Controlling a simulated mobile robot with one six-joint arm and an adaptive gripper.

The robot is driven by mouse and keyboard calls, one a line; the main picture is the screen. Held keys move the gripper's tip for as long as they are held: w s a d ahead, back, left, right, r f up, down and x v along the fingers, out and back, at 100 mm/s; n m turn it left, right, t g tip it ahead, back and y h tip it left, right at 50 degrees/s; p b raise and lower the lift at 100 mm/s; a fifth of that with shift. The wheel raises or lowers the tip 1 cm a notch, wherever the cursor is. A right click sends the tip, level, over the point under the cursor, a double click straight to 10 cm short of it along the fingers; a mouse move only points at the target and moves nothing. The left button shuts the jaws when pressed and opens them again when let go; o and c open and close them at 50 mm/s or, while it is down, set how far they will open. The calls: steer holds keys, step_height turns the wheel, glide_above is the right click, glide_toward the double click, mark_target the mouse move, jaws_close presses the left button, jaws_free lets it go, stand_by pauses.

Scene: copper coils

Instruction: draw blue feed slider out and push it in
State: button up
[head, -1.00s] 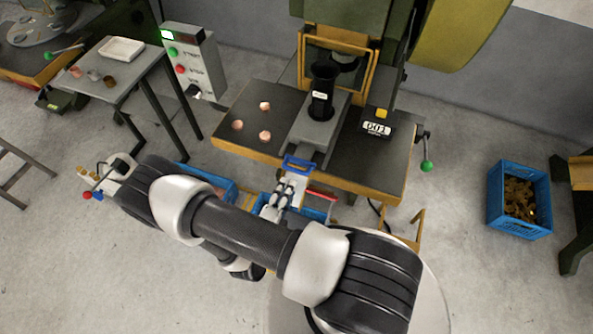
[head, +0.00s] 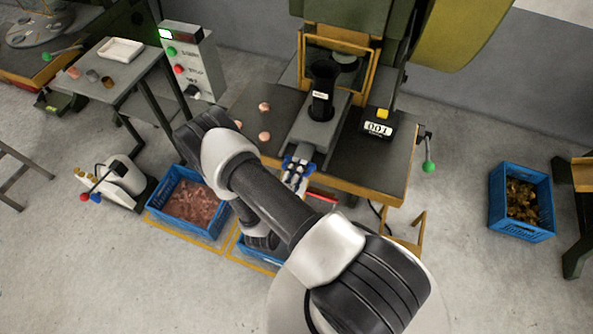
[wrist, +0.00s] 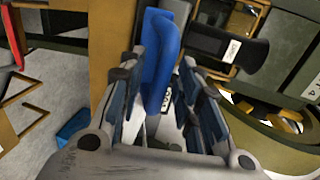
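The blue feed slider handle (head: 299,163) is an upright loop at the front end of the grey slider (head: 308,140), at the front edge of the press table. In the wrist view the blue handle (wrist: 160,60) stands between my gripper's fingers. My gripper (head: 295,174) reaches the handle from the front. In the wrist view my gripper (wrist: 160,85) is open, one finger on each side of the handle; whether either finger touches it is unclear. My fingers partly cover the handle's lower part.
The press table (head: 365,170) has copper discs (head: 264,106) left of the slider and a counter box (head: 378,128) right of it. A blue crate of copper pieces (head: 190,205) stands at lower left. A red bar (head: 322,196) lies right of my gripper.

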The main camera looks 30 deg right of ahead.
mark_target(303, 155)
jaws_close()
stand_by(0.6)
steer(key=x, duration=0.2)
steer(key=r+x, duration=0.1)
steer(key=x, duration=0.1)
steer(key=shift+w+d+f, duration=0.1)
steer(key=shift+w+d, duration=0.15)
steer(key=shift+d, duration=0.05)
steer(key=shift+o, duration=0.3)
jaws_free()
steer(key=shift+s+a, duration=0.1)
steer(key=shift+a, duration=0.1)
